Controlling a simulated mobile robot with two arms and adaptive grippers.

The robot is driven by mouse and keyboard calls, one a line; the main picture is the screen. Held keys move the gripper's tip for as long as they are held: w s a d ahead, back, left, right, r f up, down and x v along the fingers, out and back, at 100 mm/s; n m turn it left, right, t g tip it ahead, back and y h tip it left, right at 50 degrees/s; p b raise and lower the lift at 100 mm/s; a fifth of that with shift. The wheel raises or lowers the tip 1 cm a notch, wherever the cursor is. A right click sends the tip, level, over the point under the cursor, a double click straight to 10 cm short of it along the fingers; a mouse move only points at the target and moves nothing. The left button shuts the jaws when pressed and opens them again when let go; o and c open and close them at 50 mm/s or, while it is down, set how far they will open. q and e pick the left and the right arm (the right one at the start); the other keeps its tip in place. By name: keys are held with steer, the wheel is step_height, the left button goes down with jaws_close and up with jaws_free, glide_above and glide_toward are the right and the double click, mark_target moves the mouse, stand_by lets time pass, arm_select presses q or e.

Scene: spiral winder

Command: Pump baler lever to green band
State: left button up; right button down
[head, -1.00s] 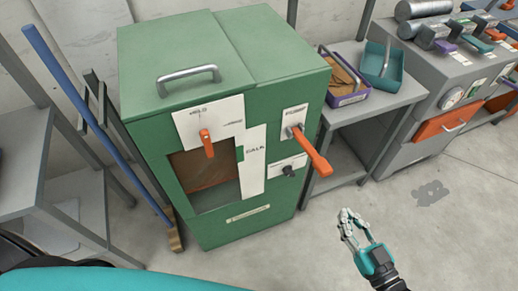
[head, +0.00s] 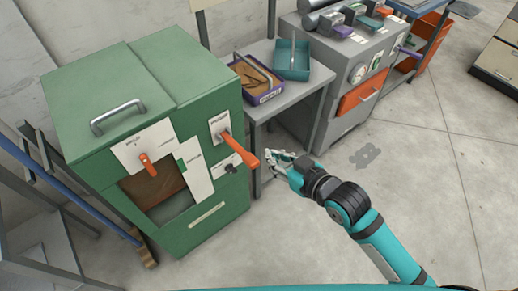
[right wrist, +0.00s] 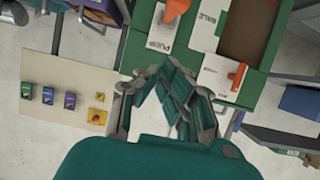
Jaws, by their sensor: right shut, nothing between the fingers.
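The green baler (head: 150,110) stands at the left of the head view. Its orange pump lever (head: 240,150) sticks out from a white plate on the front, angled down to the right. In the right wrist view the lever (right wrist: 177,9) shows at the top edge, beside the PUMP label. A shorter orange handle (head: 147,165) hangs above the baler's window; it also shows in the right wrist view (right wrist: 238,76). My right gripper (head: 268,158) is shut and empty, its fingertips close to the lever's end; contact is unclear. My left gripper is out of view.
A black knob (head: 230,168) sits below the lever. A grey table (head: 284,101) beside the baler holds a purple-edged box (head: 262,98) and a teal tray (head: 292,62). A grey machine (head: 335,75) stands behind. Floor to the right is clear.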

steer(key=p, duration=0.1)
glide_above(254, 159)
steer(key=f, duration=0.3)
steer(key=shift+w+a+f, duration=0.25)
steer(key=shift+a+f, duration=0.05)
steer(key=shift+f, duration=0.1)
steer(key=f, duration=0.2)
steer(key=shift+s+d+f, duration=0.2)
steer(key=shift+s+f, duration=0.05)
steer(key=shift+f, duration=0.1)
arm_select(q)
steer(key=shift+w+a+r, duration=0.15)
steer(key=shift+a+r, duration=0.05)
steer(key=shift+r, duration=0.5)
arm_select(e)
steer(key=shift+s+d+f, duration=0.1)
steer(key=shift+f, duration=0.55)
